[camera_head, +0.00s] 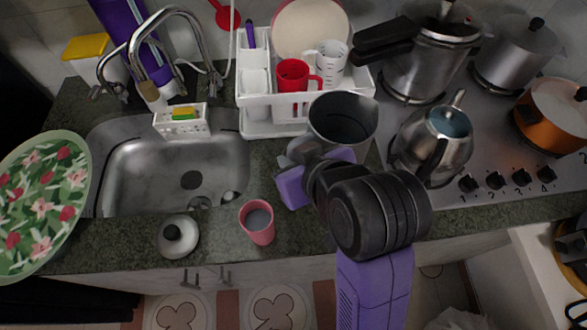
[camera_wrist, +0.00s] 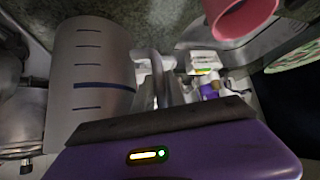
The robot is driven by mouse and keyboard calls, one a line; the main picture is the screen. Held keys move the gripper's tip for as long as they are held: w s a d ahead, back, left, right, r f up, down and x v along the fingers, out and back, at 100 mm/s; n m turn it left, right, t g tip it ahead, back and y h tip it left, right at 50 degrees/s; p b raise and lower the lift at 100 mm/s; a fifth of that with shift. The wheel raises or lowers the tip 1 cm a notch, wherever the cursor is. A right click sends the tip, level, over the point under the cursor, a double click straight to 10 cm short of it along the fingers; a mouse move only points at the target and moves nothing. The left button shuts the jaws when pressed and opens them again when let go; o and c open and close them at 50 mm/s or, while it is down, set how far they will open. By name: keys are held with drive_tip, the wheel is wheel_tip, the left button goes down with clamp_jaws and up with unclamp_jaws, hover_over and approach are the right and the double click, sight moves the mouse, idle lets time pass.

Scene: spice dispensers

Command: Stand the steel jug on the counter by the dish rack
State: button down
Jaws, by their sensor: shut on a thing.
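The steel jug (camera_head: 343,120) is a wide open-topped cylinder in front of the dish rack (camera_head: 262,131), in the head view. It also shows in the wrist view (camera_wrist: 88,75), with dark level marks on its side and a handle (camera_wrist: 160,75) on the right. My gripper (camera_head: 305,170), purple with a dark wrist, is beside the jug and shut on its handle. In the head view my wrist and gripper cover the jug's lower part, so I cannot tell whether its base touches the counter (camera_head: 130,237). The white dish rack holds a red mug, white cups and a plate.
A pink cup (camera_head: 257,223) and a pot lid (camera_head: 178,238) stand near the counter's front edge. A kettle (camera_head: 436,142) and a pressure cooker (camera_head: 425,65) stand on the stove to the right. The sink (camera_head: 165,175) lies left; a floral tray (camera_head: 40,205) is at far left.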

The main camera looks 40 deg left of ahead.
drive_tip(key=shift+f, duration=2.35)
drive_tip(key=c, duration=1.4)
unclamp_jaws()
drive_tip(key=shift+f, duration=0.1)
drive_tip(key=shift+o, duration=0.2)
drive_tip(key=shift+r, duration=0.25)
drive_tip(key=v, duration=1.2)
drive_tip(key=shift+f, duration=0.2)
